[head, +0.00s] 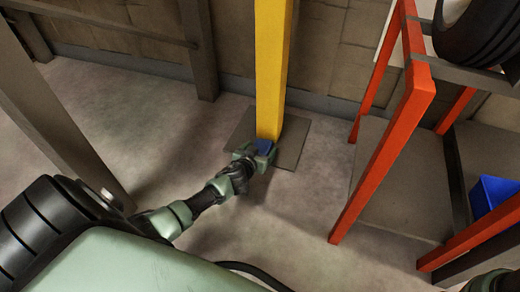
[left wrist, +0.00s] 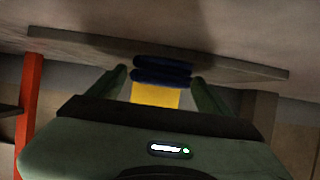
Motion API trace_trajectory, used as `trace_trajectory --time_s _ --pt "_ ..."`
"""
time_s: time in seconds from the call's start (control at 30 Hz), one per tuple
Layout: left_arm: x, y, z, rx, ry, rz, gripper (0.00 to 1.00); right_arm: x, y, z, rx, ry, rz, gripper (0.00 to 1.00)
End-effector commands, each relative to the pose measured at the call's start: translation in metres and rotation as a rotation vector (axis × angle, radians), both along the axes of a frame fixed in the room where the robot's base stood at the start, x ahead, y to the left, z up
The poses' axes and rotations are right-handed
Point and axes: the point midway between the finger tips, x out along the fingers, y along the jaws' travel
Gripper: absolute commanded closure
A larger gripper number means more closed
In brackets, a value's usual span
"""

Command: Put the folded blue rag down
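The folded blue rag (head: 264,147) is at the foot of the yellow post, over the grey base plate. My left gripper (head: 257,153) reaches it with the arm stretched out. In the left wrist view the rag (left wrist: 162,70) shows edge-on as two dark blue layers between the fingertips of my left gripper (left wrist: 160,76), which look closed on its sides. The rag is at or very near the plate; I cannot tell whether it touches.
The yellow post (head: 270,70) rises from the grey base plate (head: 291,145) near the wall. An orange-red stand (head: 385,150) with a tyre (head: 482,30) and a blue bin (head: 492,194) is at the right. Bare floor (head: 290,225) lies between.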

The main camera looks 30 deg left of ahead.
Motion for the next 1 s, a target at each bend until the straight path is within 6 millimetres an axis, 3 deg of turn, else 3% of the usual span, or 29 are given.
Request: trace_trajectory --time_s 0.27,0.7,1.0 --pt "-0.003 -0.001 0.006 -0.001 0.001 -0.001 0.21 -0.002 0.0 0.006 0.001 -0.003 0.001 0.64" --pt "-0.078 -0.019 0.046 -0.003 0.001 0.001 0.21 -0.001 0.0 0.058 0.001 -0.003 0.001 0.64" --pt "-0.104 -0.025 0.056 -0.001 -0.001 0.0 0.21 -0.001 0.0 0.07 0.0 -0.002 0.0 0.64"
